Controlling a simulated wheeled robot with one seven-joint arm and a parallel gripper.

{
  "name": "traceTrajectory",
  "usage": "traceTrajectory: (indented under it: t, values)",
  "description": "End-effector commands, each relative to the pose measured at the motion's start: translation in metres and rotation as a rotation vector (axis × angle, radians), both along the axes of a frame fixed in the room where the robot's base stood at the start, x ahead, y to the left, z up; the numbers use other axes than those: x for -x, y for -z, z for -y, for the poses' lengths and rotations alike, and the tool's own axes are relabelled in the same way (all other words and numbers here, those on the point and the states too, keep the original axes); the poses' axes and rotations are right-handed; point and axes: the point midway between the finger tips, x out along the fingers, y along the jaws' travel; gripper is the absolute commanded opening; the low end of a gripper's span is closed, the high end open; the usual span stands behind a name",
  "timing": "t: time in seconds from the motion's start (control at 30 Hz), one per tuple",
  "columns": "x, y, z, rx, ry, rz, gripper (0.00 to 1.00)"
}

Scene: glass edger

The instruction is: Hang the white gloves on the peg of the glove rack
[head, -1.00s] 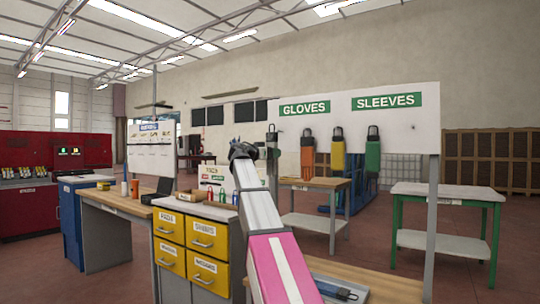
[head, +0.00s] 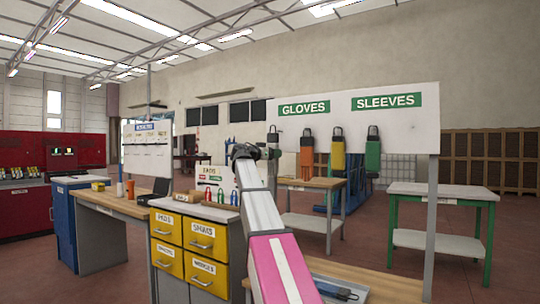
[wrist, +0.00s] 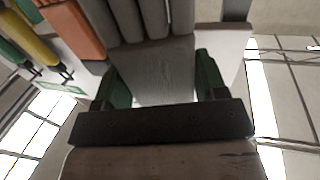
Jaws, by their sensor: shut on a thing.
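The white gloves (wrist: 155,70) look grey in the wrist view, their fingers pointing to the top of the picture. A dark bar (wrist: 160,123) crosses below their palm. My gripper (head: 271,146) is shut on them at the left end of the glove rack (head: 413,115), left of the orange glove (head: 308,158). A dark loop (head: 272,131) shows above my gripper. The peg for the white gloves is hidden, and I cannot tell whether the loop touches it.
A yellow glove (head: 338,152) and a green one (head: 373,158) hang farther right on the rack. A yellow drawer cabinet (head: 197,238) stands at lower left. A wooden bench (head: 315,183) and a green-legged table (head: 445,190) stand behind. A wooden surface (head: 385,290) lies below the rack.

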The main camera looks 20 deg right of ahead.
Motion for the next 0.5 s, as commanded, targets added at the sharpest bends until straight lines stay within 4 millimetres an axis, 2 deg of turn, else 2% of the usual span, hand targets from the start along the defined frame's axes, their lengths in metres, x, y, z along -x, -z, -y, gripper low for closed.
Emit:
traceTrajectory:
  t: [0.5]
  values:
    - [-0.017, 0.003, 0.021, 0.0, 0.0, 0.0, 0.42]
